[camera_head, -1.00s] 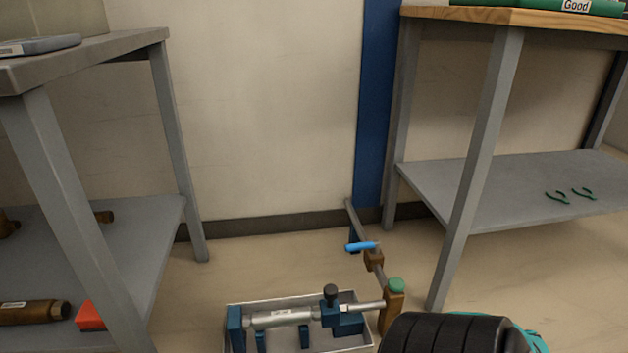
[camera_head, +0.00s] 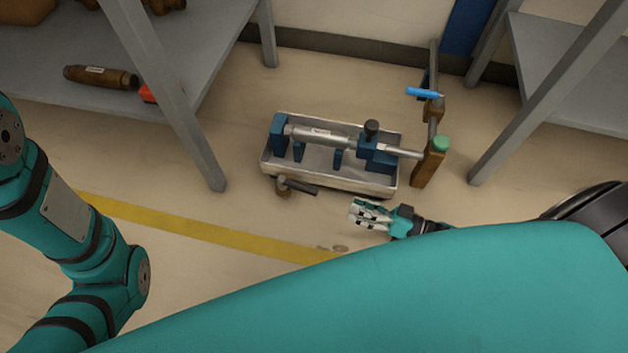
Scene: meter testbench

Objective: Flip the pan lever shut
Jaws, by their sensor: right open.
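A grey metal pan (camera_head: 330,180) stands on the floor in the middle of the head view. A small brass valve (camera_head: 283,189) with a dark lever (camera_head: 301,186) sits at the pan's front left side. The lever points right, roughly along the pan's front wall. My right gripper (camera_head: 363,213) is open and empty in front of the pan, to the right of the lever and apart from it. My left arm (camera_head: 75,225) shows at the left, but its gripper is out of view.
A silver meter pipe (camera_head: 320,137) rests on blue supports over the pan and joins a brown pipe fitting (camera_head: 428,165) at right. A blue handle (camera_head: 424,93) is behind it. Table legs (camera_head: 190,130) flank the pan. Yellow tape (camera_head: 210,231) crosses the floor.

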